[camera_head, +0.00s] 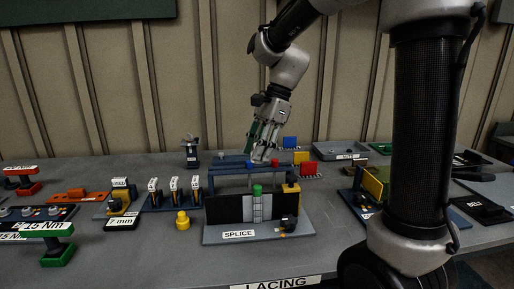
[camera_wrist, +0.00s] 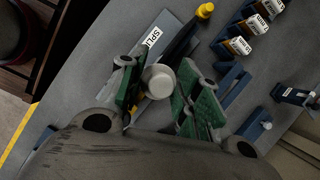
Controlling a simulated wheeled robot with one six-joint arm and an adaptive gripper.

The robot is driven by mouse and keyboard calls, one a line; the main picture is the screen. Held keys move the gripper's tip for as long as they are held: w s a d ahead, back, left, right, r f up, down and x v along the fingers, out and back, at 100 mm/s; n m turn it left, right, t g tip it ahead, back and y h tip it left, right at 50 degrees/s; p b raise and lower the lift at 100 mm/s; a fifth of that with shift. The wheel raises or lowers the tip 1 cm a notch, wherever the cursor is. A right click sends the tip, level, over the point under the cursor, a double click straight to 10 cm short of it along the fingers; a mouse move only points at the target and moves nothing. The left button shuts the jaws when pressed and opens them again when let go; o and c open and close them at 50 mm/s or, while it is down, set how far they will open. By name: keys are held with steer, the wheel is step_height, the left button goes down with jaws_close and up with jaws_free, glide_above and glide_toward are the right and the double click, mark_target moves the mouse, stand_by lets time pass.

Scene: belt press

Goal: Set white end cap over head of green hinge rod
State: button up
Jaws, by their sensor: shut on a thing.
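The white end cap (camera_wrist: 160,81) is between the green-padded fingers of my gripper (camera_wrist: 163,88) in the wrist view, and the gripper is shut on it. In the head view my gripper (camera_head: 263,150) points down above the back of the splice station, with the pale cap (camera_head: 262,156) at its fingertips. The green hinge rod (camera_head: 257,190) stands upright in the middle of the splice station, its green head on top. The cap is above the head and apart from it in the head view. In the wrist view I cannot make out the rod.
The splice station (camera_head: 215,236) has dark belt pieces and a yellow-black block (camera_head: 292,194) at its right. A yellow knob (camera_head: 183,220) and a row of white-topped holders (camera_head: 173,190) are at left.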

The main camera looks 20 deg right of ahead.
mark_target(255, 187)
steer(key=shift+f, duration=3.45)
steer(key=shift+f+n, duration=0.4)
steer(key=shift+f, duration=0.95)
stand_by(1.5)
steer(key=o, duration=0.9)
steer(key=shift+v, duration=3.45)
